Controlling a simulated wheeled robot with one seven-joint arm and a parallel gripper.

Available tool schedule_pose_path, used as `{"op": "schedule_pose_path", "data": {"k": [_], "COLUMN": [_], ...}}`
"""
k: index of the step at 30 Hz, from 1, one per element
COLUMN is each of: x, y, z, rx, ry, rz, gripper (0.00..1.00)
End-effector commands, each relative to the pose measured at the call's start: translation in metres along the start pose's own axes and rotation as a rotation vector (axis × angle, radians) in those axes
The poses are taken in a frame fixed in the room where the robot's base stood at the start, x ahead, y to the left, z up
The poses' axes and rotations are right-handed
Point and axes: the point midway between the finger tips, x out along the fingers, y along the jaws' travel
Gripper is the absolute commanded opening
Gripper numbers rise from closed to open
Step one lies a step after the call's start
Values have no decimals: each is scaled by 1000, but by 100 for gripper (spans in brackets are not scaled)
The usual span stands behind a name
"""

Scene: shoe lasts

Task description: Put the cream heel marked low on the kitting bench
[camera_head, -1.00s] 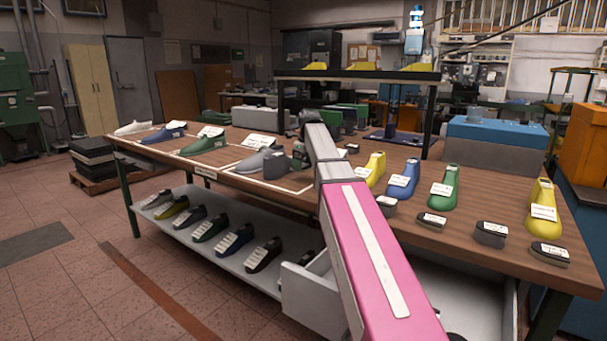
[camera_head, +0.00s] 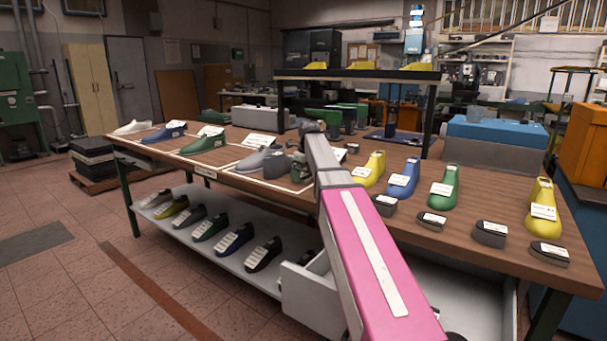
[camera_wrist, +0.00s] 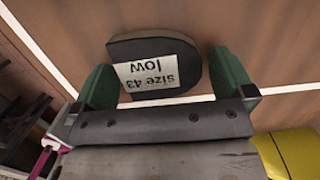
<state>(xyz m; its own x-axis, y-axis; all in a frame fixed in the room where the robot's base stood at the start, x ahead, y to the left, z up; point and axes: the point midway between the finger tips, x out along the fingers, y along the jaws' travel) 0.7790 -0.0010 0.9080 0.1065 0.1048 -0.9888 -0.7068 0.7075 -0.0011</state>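In the wrist view a dark grey heel block (camera_wrist: 125,52) lies on the wood, its white label reading "size 43 low" upside down. It does not look cream. My gripper (camera_wrist: 165,62) has its two green fingers apart at either side of it. A narrow gap shows at the right finger; the left finger overlaps the heel's edge, and contact cannot be told. In the head view my gripper (camera_head: 298,166) is low over the long wooden bench (camera_head: 330,205), partly hidden by my arm. Which surface is the kitting bench cannot be read.
White lines mark areas on the bench's left, with a grey last (camera_head: 258,160), a green last (camera_head: 203,143) and a blue last (camera_head: 163,133). Yellow (camera_head: 371,168), blue (camera_head: 403,180) and green (camera_head: 443,190) lasts and several dark heels stand right. A drawer (camera_head: 310,295) is open below.

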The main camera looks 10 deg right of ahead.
Motion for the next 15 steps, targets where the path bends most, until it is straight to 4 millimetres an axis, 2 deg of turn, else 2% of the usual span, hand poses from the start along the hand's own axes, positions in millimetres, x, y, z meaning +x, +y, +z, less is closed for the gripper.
{"op": "schedule_pose_path", "data": {"k": [7,15], "x": [-17,-67], "y": [0,-1], "z": [1,1], "rx": [0,0], "ry": [0,-1], "rz": [0,-1], "gripper": [100,100]}}
